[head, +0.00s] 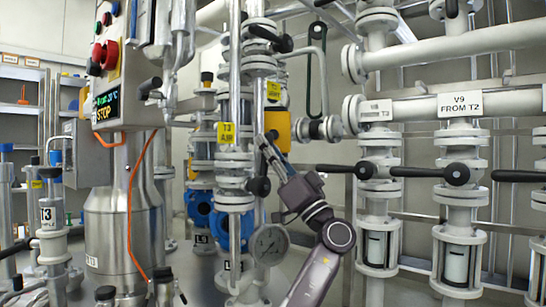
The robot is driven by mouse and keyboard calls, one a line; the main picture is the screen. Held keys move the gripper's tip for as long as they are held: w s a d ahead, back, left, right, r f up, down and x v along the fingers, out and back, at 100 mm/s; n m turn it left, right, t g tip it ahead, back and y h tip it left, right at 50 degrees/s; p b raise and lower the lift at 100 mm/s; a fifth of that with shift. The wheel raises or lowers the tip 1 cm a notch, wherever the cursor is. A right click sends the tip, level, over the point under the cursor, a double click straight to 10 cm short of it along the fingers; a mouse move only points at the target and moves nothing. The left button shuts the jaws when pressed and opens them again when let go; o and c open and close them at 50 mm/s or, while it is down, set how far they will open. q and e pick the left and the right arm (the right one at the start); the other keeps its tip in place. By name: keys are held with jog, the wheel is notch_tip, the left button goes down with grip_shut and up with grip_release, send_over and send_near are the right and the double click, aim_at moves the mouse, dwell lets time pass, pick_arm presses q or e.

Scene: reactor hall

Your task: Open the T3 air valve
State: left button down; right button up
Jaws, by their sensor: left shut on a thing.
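A yellow T3 label (226,132) hangs on a vertical pipe left of the picture's middle; its smaller lettering is too small to read. My left gripper (264,143) reaches up from the lower middle, just right of this label. Its fingers are shut on a small dark valve handle (271,134) beside the pipe, which they largely hide. A black knob (258,186) shows just below the fingers, and a round gauge (270,244) below that. I cannot tell how far the valve is turned. My right gripper is not in view.
A control box with a STOP display (106,106) stands at the left. Another black handle (268,38) is above my gripper. Pipes crowd close around the gripper.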

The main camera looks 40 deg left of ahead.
pick_arm(q)
jog(key=shift+s+r+n+g+p, duration=0.1)
jog(key=shift+s+n+g, duration=0.25)
jog(key=shift+n+g, duration=0.7)
jog(key=shift+s+f+n+g+p, duration=0.15)
jog(key=shift+s+n+g, duration=0.25)
jog(key=shift+n+g, duration=0.6)
jog(key=shift+s+r+n+g+p, duration=0.15)
jog(key=shift+s+n+g, duration=0.2)
jog(key=shift+n+g, duration=0.65)
jog(key=c, duration=1.8)
grip_release()
jog(key=v, duration=1.2)
jog(key=shift+d+r, duration=0.1)
